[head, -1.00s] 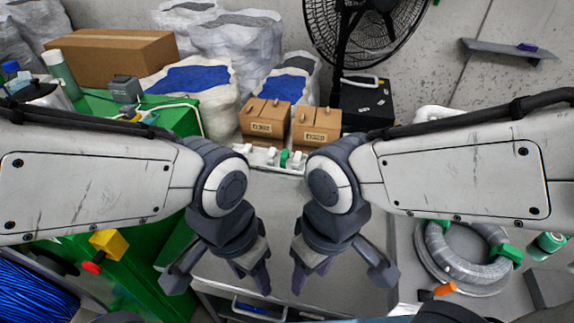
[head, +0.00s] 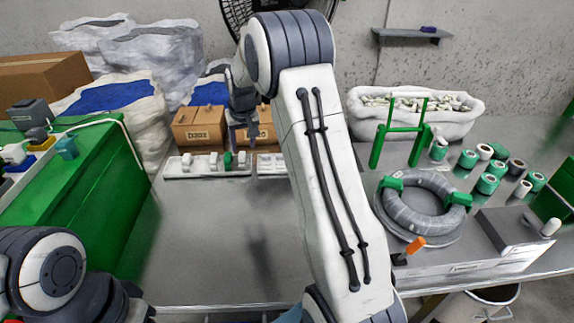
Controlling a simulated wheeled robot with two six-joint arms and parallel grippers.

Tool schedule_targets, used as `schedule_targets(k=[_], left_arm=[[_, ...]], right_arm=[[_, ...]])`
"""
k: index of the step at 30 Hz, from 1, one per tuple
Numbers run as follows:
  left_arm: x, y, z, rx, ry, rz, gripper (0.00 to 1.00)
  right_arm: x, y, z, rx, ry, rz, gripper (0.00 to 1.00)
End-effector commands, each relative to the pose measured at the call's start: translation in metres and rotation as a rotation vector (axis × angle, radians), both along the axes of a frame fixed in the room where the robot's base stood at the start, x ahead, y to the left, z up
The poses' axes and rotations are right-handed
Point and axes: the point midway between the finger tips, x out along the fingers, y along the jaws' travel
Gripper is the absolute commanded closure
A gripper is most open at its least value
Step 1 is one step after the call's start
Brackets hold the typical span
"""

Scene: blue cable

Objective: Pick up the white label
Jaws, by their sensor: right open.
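Two brown cardboard boxes stand at the back of the grey table. The left box (head: 200,128) carries a pale printed label (head: 198,135) on its front. The right box (head: 268,132) is partly hidden behind my right gripper, and only part of its label shows. I cannot make out a separate loose white label. My right gripper (head: 243,136) is open and points down, in front of the gap between the boxes and the right box's left side; contact cannot be judged. My left arm's wrist shows at the lower left, with its fingers out of the picture.
White strips (head: 190,172) with small white and green pieces lie before the boxes. A green cabinet (head: 95,205) stands left. A hose coil (head: 422,222), green stand (head: 398,130), white bin (head: 470,122) and tape rolls are on the right. The middle of the table (head: 215,240) is clear.

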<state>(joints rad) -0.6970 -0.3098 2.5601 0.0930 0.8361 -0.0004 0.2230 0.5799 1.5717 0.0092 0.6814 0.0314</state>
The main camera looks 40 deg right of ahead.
Motion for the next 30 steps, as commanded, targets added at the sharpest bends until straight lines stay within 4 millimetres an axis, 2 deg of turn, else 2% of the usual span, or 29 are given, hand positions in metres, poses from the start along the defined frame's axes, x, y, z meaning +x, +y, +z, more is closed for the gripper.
schedule_targets(k=[1, 3, 6, 9, 13, 18, 26, 30], left_arm=[[0.000, 0.000, -0.012, 0.000, 0.000, 0.000, 0.50], [0.000, 0.000, -0.017, 0.000, 0.000, 0.000, 0.50], [0.000, 0.000, -0.022, 0.000, 0.000, 0.000, 0.50], [0.000, 0.000, -0.024, 0.000, 0.000, 0.000, 0.50], [0.000, 0.000, -0.023, 0.000, 0.000, 0.000, 0.50], [0.000, 0.000, -0.022, 0.000, 0.000, 0.000, 0.50], [0.000, 0.000, -0.021, 0.000, 0.000, 0.000, 0.50], [0.000, 0.000, -0.019, 0.000, 0.000, 0.000, 0.50]], right_arm=[[0.010, -0.050, -0.027, -0.008, -0.011, -0.080, 0.47], [0.017, -0.105, -0.047, -0.022, -0.034, -0.162, 0.47], [0.018, -0.160, -0.067, -0.036, -0.055, -0.242, 0.47], [0.015, -0.190, -0.079, -0.046, -0.067, -0.285, 0.47], [0.018, -0.204, -0.094, -0.049, -0.071, -0.301, 0.47], [0.027, -0.208, -0.118, -0.050, -0.070, -0.300, 0.47], [0.035, -0.211, -0.137, -0.049, -0.071, -0.297, 0.47], [0.043, -0.216, -0.157, -0.049, -0.070, -0.297, 0.47]])
